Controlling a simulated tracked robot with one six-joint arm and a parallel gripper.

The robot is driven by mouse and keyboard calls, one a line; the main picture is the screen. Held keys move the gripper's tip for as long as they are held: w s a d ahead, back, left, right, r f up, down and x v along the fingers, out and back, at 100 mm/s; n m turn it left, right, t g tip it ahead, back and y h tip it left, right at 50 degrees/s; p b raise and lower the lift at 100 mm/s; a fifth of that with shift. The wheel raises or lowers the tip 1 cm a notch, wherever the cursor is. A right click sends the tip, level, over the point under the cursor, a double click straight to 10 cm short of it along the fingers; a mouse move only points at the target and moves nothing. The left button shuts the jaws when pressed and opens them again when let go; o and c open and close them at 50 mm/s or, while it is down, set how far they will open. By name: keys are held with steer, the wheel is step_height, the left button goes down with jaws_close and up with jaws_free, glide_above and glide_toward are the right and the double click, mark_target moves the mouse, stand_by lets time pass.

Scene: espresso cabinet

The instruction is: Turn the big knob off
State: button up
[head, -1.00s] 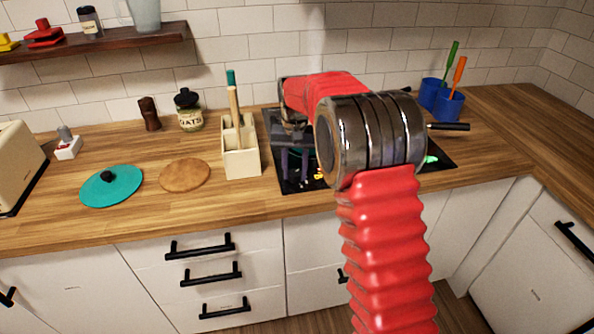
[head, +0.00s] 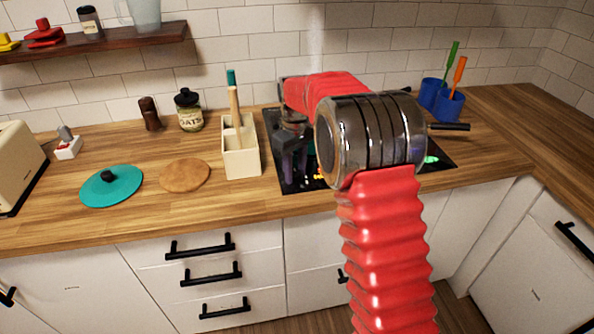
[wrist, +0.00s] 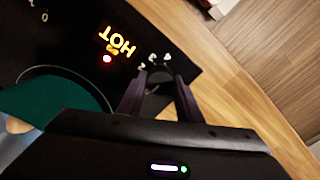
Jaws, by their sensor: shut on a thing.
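The black hob (head: 283,183) is set into the worktop, largely hidden behind my arm in the head view. In the wrist view, a dark round knob (wrist: 158,76) sits near the hob's edge, with small white marks beside it. My gripper (wrist: 157,88) is shut on this knob, one dark purple finger on each side. My gripper also shows in the head view (head: 294,166), low over the hob's left part; the knob is hidden there. An orange lit HOT sign (wrist: 117,41) and a red light (wrist: 107,59) glow near the knob. The knob's exact setting is unclear.
A teal round thing (wrist: 55,103) sits on the hob close to my gripper. A cream utensil holder (head: 241,160) stands left of the hob. Blue cups (head: 447,105) with utensils stand behind right. The worktop's front strip is clear.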

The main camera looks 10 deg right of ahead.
mark_target(295, 172)
steer(key=shift+n, duration=0.4)
steer(key=o, duration=1)
steer(key=shift+o, duration=0.2)
steer(key=shift+r, duration=0.1)
step_height(295, 172, up, 14)
steer(key=shift+f, duration=0.25)
steer(key=shift+w, duration=0.1)
